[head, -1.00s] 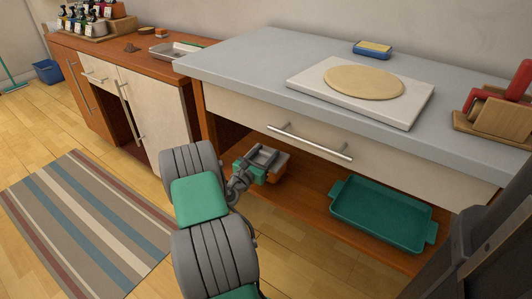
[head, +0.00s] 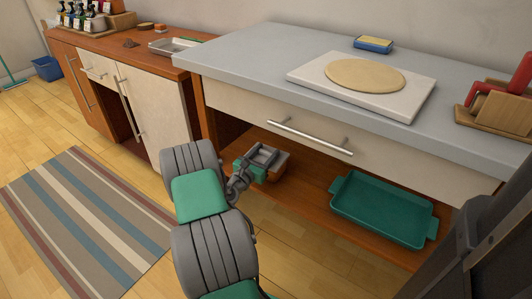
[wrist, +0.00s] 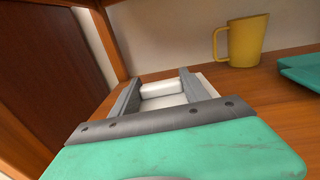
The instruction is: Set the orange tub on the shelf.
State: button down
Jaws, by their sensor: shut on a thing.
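My gripper (head: 266,155) reaches into the open space under the grey counter, above the wooden lower shelf (head: 310,182). The shelf (wrist: 270,105) also shows there, right of the fingers. Whether the tub touches the shelf is hidden.
A teal tray (head: 385,209) lies on the shelf to the right. A yellow mug (wrist: 243,40) stands at the back in the wrist view. A wooden post (wrist: 117,45) and the drawer front (head: 330,135) bound the opening. Shelf between gripper and tray looks clear.

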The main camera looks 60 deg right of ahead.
jog(key=shift+f, duration=0.15)
jog(key=shift+c, duration=2.3)
grip_release()
jog(key=shift+a+f, duration=0.1)
jog(key=shift+a, duration=0.05)
jog(key=a, duration=0.5)
jog(key=a+p, duration=0.1)
jog(key=a, duration=0.1)
jog(key=shift+w+a, duration=0.3)
grip_shut()
